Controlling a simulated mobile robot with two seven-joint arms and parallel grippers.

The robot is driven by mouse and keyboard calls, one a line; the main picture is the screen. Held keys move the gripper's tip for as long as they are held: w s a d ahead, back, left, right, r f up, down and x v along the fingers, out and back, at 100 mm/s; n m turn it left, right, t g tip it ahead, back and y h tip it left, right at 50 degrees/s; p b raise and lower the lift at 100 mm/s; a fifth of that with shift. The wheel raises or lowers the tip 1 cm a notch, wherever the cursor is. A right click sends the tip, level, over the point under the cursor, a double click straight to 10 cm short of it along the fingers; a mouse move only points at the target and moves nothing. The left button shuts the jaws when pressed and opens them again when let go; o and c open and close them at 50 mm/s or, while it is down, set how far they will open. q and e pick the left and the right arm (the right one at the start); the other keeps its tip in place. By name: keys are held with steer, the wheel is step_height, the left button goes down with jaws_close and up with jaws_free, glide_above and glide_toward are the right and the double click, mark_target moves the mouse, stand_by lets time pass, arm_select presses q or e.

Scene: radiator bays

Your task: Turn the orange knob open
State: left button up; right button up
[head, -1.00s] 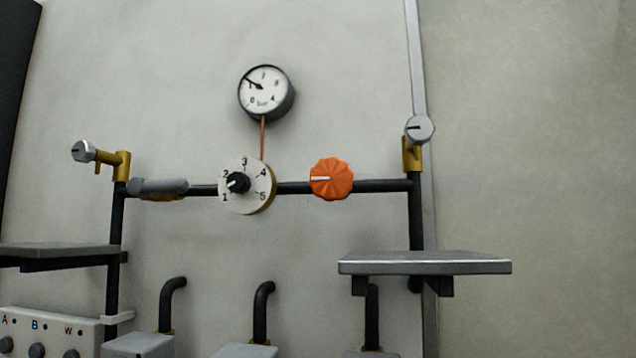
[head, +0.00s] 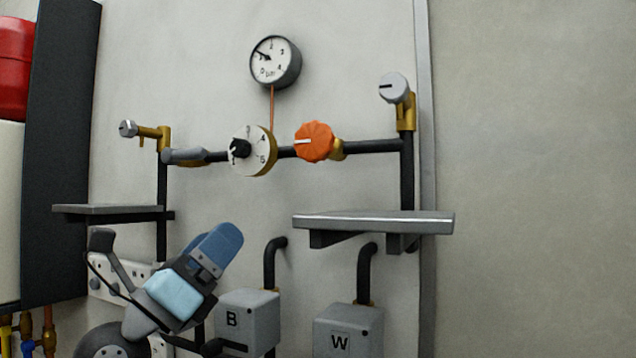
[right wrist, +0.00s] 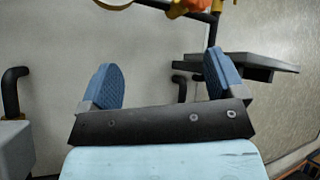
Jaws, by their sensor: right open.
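The orange knob (head: 314,142) sits on the dark horizontal pipe, right of the white numbered dial (head: 252,150). A white mark on its face lies about horizontal, toward the left. In the right wrist view the knob (right wrist: 190,6) is cut off by the top edge. My right gripper (head: 215,250) is below and left of the knob, apart from it. In the right wrist view its two blue fingers (right wrist: 162,82) stand wide apart with nothing between them. My left gripper is out of view.
A grey shelf (head: 375,221) juts out below and right of the knob. Grey boxes marked B (head: 248,318) and W (head: 348,330) stand lower down. A round gauge (head: 275,62) hangs above the dial. A dark panel (head: 66,150) stands at left.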

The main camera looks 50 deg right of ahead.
steer(key=s+d+r+m+y, duration=0.2)
steer(key=s+r+m+y, duration=0.35)
steer(key=r, duration=0.35)
steer(key=t+y, duration=0.4)
steer(key=t, duration=0.1)
glide_toward(311, 141)
steer(key=shift+h, duration=0.25)
steer(key=p+x, duration=0.4)
steer(key=x, duration=0.7)
steer(key=shift+w+d, duration=0.1)
steer(key=shift+d, duration=0.05)
steer(key=shift+w+d+f+p, duration=0.15)
steer(key=shift+d+p, duration=0.2)
steer(key=shift+d, duration=0.25)
steer(key=c, duration=0.9)
